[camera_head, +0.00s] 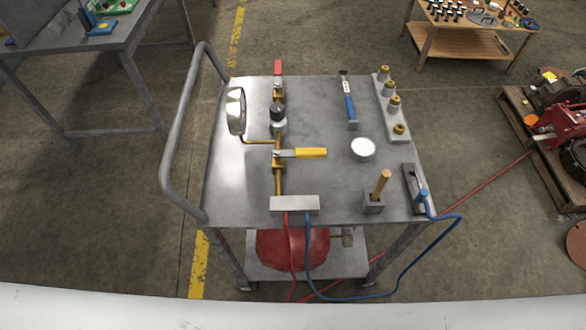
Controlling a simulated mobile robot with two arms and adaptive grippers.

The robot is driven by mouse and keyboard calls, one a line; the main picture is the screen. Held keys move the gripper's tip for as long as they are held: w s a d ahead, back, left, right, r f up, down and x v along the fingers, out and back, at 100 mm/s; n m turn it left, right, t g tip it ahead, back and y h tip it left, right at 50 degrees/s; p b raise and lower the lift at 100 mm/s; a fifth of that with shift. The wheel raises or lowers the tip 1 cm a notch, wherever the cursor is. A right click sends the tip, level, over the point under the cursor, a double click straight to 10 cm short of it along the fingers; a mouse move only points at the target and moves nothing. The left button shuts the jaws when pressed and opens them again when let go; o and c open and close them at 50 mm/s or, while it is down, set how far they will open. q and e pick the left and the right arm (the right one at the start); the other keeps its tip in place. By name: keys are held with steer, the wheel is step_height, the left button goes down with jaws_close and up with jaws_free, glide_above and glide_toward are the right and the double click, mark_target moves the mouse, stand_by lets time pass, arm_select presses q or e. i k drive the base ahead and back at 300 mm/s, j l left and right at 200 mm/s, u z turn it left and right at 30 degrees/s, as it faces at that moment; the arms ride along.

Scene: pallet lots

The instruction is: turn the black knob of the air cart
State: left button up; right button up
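The air cart (235,175) stands in front of me with a grey metal top and a curved push handle (178,130) on its left. The black knob (277,109) sits on top of a pale metal body in the brass pipe line, left of the middle of the cart top. A round gauge (236,111) stands to its left, seen nearly edge-on. A red-handled valve (278,68) is behind the knob, and a yellow lever (310,153) in front of it points right. Neither of my grippers is in view, and nothing touches the knob.
A blue-handled tool (349,108), a white round dish (363,148), a rack of brass fittings (391,105) and a wooden-handled item (381,184) occupy the right half. Red and blue hoses (455,225) hang off the front and right. A red tank (292,248) is below.

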mark_target(277, 110)
steer(key=l+u, duration=0.25)
steer(key=u, duration=0.15)
steer(key=k+l+u, duration=0.1)
steer(key=l+u, duration=0.15)
steer(key=u, duration=0.15)
steer(key=k+l+u, duration=0.1)
steer(key=l+u, duration=0.15)
steer(key=u, duration=0.15)
steer(key=k+l+u, duration=0.2)
steer(key=k+l, duration=0.3)
steer(key=l, duration=0.25)
steer(key=k+l+u, duration=0.2)
steer(key=k+l, duration=0.3)
steer(key=l, duration=0.15)
steer(key=i+l, duration=0.1)
steer(key=i, duration=0.45)
